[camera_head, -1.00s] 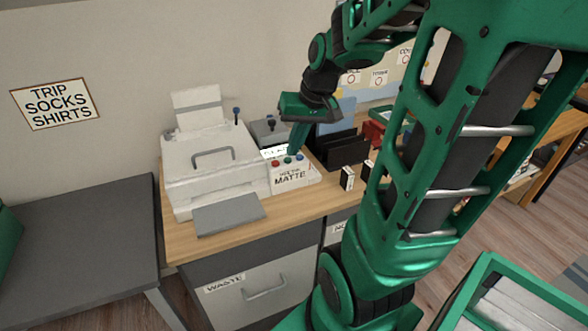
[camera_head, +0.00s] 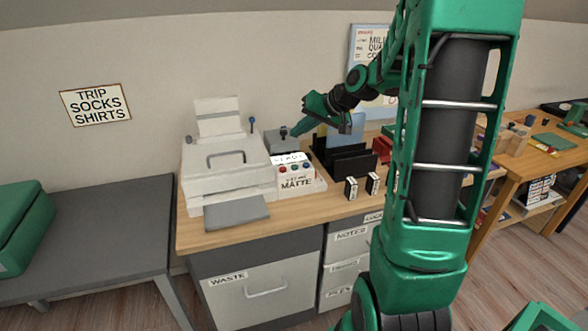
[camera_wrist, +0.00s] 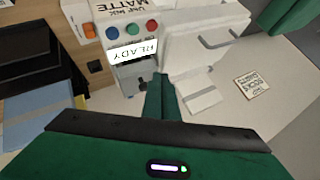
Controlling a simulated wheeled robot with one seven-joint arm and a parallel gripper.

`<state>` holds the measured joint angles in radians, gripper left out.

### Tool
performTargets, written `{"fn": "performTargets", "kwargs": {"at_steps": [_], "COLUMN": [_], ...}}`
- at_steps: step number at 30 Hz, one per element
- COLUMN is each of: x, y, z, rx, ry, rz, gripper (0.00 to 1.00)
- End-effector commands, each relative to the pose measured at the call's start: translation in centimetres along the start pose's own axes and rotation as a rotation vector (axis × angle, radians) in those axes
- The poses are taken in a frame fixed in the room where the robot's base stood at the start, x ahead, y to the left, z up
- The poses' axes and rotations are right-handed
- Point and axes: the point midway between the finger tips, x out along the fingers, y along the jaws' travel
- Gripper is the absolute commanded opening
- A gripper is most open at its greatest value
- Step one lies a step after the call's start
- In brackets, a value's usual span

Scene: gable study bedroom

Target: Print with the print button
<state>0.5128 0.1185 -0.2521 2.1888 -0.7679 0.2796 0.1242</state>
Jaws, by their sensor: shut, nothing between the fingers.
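A white printer (camera_head: 222,160) stands on the wooden desk with paper in its rear feeder and a grey tray in front. Its control panel (camera_head: 296,178) on the right has red (camera_head: 283,169), green (camera_head: 295,167) and blue (camera_head: 307,166) buttons; I cannot read which is the print button. In the wrist view the panel is upside down, and its display (camera_wrist: 134,52) reads READY. My gripper (camera_head: 294,133) is shut and empty, above and behind the panel, apart from the buttons. It also shows in the wrist view (camera_wrist: 160,80), pointing past the display.
A grey box with a dark-knobbed lever (camera_head: 283,140) stands behind the panel. A black file rack (camera_head: 348,158) and two small boxes (camera_head: 352,188) stand to its right. A drawer marked WASTE (camera_head: 262,290) is below. A dark side table (camera_head: 95,225) is at left.

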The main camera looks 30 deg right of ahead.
Motion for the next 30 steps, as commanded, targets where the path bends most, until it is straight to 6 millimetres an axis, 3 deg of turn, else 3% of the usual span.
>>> {"fn": "performTargets", "kwargs": {"at_steps": [8,21,30], "x": [1.1,4.8,6.1], "y": [0.4,3.1,4.1], "z": [0.8,3.6,4.5], "rx": [-0.002,-0.001,-0.002], "ry": [-0.005,-0.005,-0.003], "rz": [-0.002,-0.001,-0.001], "gripper": [0.00,0.00,0.00]}}
